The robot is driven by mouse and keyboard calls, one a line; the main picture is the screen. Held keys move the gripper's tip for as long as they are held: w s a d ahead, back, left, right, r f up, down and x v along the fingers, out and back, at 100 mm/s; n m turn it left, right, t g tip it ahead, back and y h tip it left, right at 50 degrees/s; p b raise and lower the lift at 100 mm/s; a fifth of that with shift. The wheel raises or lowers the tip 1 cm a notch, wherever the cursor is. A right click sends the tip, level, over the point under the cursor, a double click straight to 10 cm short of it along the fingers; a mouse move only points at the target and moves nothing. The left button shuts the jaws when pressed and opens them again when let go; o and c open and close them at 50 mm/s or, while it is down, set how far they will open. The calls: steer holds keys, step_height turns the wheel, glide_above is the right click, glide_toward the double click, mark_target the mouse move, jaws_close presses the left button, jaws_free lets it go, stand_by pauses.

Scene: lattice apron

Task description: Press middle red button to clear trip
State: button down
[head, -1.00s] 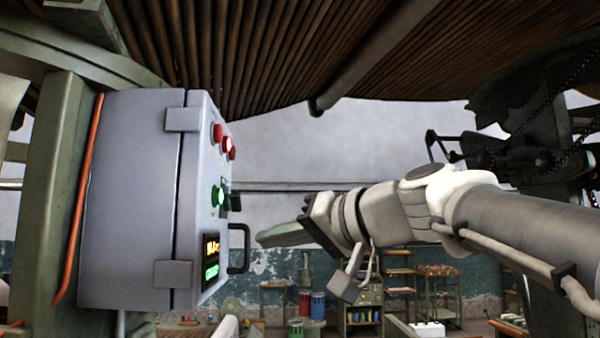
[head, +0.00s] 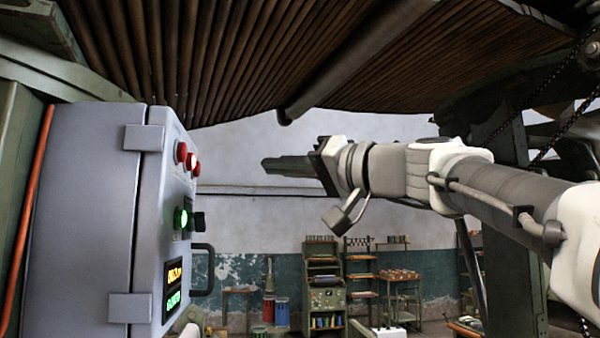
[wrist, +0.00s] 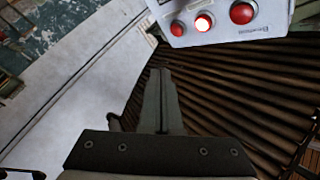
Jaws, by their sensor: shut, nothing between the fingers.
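A grey control box (head: 90,215) stands at the left in the head view, its button face turned to the right. Red buttons (head: 181,152) sit high on that face. In the wrist view three stand in a row: a left one (wrist: 177,28), a glowing middle one (wrist: 203,22) and a larger right one (wrist: 242,12). The middle red button (head: 193,161) also shows in the head view. My gripper (head: 268,165) is shut and empty, pointing left towards the box at about the red buttons' height, with a clear gap. Its shut fingers (wrist: 161,75) point below the row in the wrist view.
A green lit button (head: 182,218), a black knob (head: 199,222), a display (head: 174,287) and a protruding black handle (head: 203,270) are lower on the box. A ribbed brown canopy (head: 230,60) hangs overhead. Shelves (head: 323,285) stand far back.

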mark_target(190, 161)
steer(key=shift+a, duration=0.1)
steer(key=s+a+p, duration=0.1)
steer(key=s+a, duration=0.1)
steer(key=a, duration=0.6)
steer(key=shift+a, duration=0.15)
steer(key=shift+a, duration=0.1)
stand_by(1.9)
steer(key=shift+s+a, duration=0.15)
steer(key=shift+a, duration=0.2)
steer(key=shift+s+a, duration=0.15)
steer(key=shift+a, duration=0.35)
stand_by(0.9)
steer(key=shift+w+d+b, duration=0.25)
steer(key=shift+d+b, duration=0.35)
steer(key=shift+d, duration=0.3)
